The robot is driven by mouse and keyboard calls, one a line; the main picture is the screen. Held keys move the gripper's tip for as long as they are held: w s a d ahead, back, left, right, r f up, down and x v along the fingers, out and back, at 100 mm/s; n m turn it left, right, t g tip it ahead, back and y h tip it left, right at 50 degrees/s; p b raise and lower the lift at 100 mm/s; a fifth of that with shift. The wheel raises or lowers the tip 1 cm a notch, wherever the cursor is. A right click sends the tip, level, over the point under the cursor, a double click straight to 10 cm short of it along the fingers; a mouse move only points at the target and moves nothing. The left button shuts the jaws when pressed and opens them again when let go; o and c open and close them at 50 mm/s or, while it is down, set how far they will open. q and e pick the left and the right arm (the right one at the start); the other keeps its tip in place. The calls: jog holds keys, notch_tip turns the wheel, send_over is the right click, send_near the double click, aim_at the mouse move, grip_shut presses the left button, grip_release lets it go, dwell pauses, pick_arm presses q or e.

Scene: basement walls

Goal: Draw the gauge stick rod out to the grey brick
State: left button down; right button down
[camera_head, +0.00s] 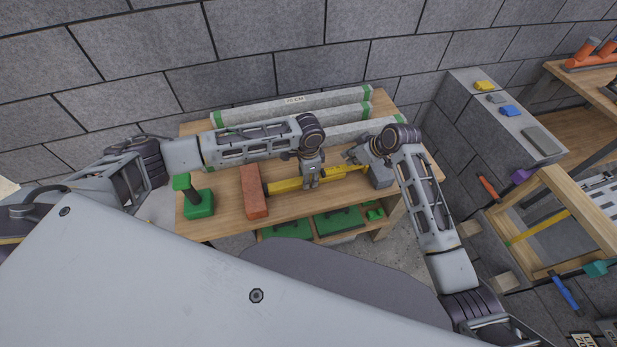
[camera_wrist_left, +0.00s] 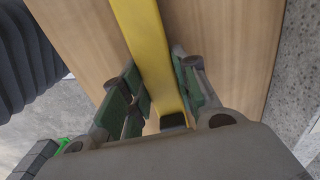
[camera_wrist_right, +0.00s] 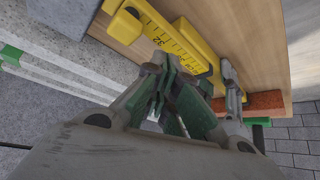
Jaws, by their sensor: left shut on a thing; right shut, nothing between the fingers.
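The yellow gauge stick (camera_head: 287,186) lies on the wooden bench between a red brick (camera_head: 254,192) and the grey brick (camera_head: 381,177). Its narrower rod (camera_head: 345,171) extends from the body towards the grey brick; the right wrist view shows scale marks on the rod (camera_wrist_right: 165,39) and a yellow block at its end (camera_wrist_right: 126,25). The grey brick (camera_wrist_right: 64,14) is close beyond that end; I cannot tell whether they touch. My left gripper (camera_head: 311,182) is shut on the stick's body (camera_wrist_left: 148,45). My right gripper (camera_wrist_right: 163,78) is shut and empty beside the rod.
Grey slabs with green ends (camera_head: 290,106) lie along the back of the bench. A green-based tool (camera_head: 199,203) stands at the left. Green pieces (camera_head: 338,221) sit on the lower shelf. A ledge with small blocks (camera_head: 510,111) and a wooden frame (camera_head: 530,190) are at the right.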

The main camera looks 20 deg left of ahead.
aim_at(349, 168)
jog(key=shift+r, duration=2.9)
pick_arm(q)
jog(key=c, duration=1)
grip_release()
notch_tip(349, 168, up, 12)
jog(key=shift+d, duration=0.1)
pick_arm(e)
jog(key=shift+d+f, duration=0.1)
